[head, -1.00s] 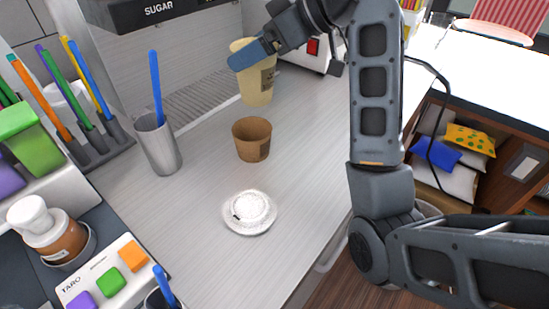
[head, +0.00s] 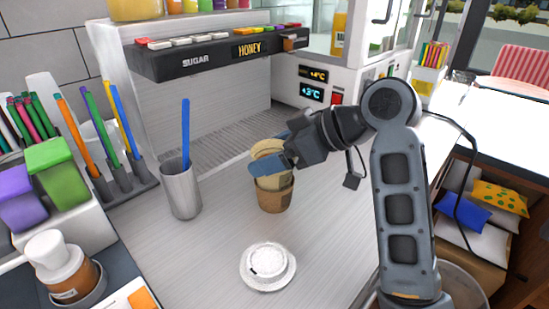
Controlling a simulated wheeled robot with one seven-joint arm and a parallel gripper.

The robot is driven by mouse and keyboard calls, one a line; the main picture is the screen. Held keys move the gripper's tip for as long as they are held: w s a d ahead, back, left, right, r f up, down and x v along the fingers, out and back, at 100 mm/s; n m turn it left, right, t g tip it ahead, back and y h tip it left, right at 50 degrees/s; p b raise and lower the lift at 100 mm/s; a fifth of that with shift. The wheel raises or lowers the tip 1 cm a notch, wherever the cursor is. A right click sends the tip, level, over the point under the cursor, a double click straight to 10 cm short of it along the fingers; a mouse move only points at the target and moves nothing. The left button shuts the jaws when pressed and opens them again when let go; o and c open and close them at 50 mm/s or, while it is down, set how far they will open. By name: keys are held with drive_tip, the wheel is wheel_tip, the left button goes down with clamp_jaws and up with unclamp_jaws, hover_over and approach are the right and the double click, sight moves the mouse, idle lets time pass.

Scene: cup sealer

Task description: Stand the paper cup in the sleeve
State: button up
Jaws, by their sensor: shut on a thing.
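The pale paper cup (head: 266,150) is in my gripper (head: 268,163), which is shut on it with blue fingers at its upper part. The brown cardboard sleeve (head: 275,201) stands upright on the counter directly below. The lower part of the cup is hidden behind the sleeve's wall, so the cup appears to be inside the sleeve. The cup's rim looks slightly tilted. I cannot tell whether the cup's base touches the counter.
A white lid (head: 268,265) lies on the counter in front. A metal tumbler (head: 181,190) with a blue spoon stands left of the sleeve. The sugar and honey dispenser (head: 220,54) stands behind. Counter between tumbler and lid is clear.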

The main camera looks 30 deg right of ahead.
drive_tip(key=shift+f, duration=0.65)
drive_tip(key=shift+f, duration=0.1)
drive_tip(key=shift+f, duration=0.25)
drive_tip(key=o, duration=1.5)
drive_tip(key=shift+c, duration=0.2)
drive_tip(key=shift+s+d+r, duration=0.1)
drive_tip(key=shift+r, duration=0.4)
drive_tip(key=v, duration=1.1)
drive_tip(key=shift+s+d+r, duration=0.15)
drive_tip(key=shift+d+r, duration=0.05)
drive_tip(key=shift+d, duration=0.05)
